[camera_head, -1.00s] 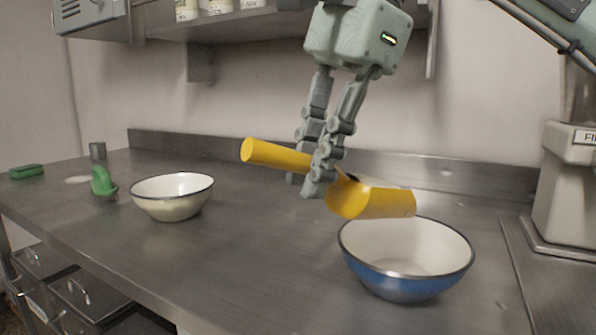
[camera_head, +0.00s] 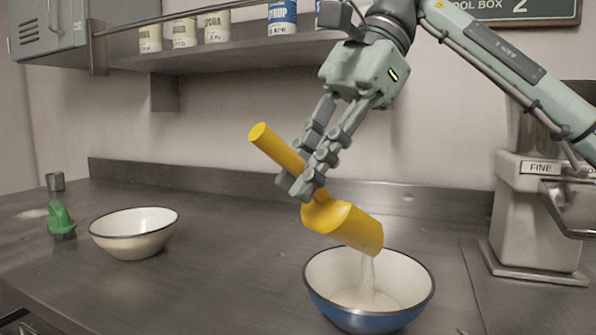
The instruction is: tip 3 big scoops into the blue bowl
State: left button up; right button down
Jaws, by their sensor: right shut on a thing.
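My right gripper (camera_head: 308,186) is shut on the yellow scoop (camera_head: 345,222) near where its handle meets the scoop's body. The scoop is tilted, with its mouth down and to the right, above the blue bowl (camera_head: 357,319). A pale stream of powder or grain falls from its mouth into the bowl. Some pale material lies in the bottom of the bowl, which is blue outside and white inside with a dark rim. The bowl stands upright on the metal counter. My left gripper is not in view.
A cream bowl (camera_head: 135,239) stands on the counter (camera_head: 215,275) at the left. A machine labelled FINE (camera_head: 535,215) stands at the right. A shelf with tins (camera_head: 217,27) hangs above.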

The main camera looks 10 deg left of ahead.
jog(key=shift+w+d+r, duration=0.15)
jog(key=shift+w+r, duration=0.05)
jog(key=shift+w+d+r+g+y, duration=0.15)
jog(key=shift+w+d+g+y, duration=0.1)
jog(key=shift+w+g+y, duration=0.05)
jog(key=shift+w+d+r, duration=0.15)
jog(key=shift+w, duration=0.05)
jog(key=shift+w+d+r+g+y, duration=0.4)
jog(key=shift+w+d+g, duration=0.15)
jog(key=shift+w+g, duration=0.05)
jog(key=shift+w+d+r+g+y, duration=0.55)
jog(key=shift+w+d+g+y, duration=0.05)
jog(key=shift+w, duration=0.2)
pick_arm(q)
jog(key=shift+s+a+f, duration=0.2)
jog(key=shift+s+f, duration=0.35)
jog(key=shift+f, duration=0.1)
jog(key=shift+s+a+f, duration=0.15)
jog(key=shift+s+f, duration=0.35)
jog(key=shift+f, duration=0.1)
pick_arm(e)
jog(key=shift+w+d+r+m+g+y, duration=0.3)
jog(key=shift+w+d+r+g+y, duration=0.15)
jog(key=shift+w+d, duration=0.2)
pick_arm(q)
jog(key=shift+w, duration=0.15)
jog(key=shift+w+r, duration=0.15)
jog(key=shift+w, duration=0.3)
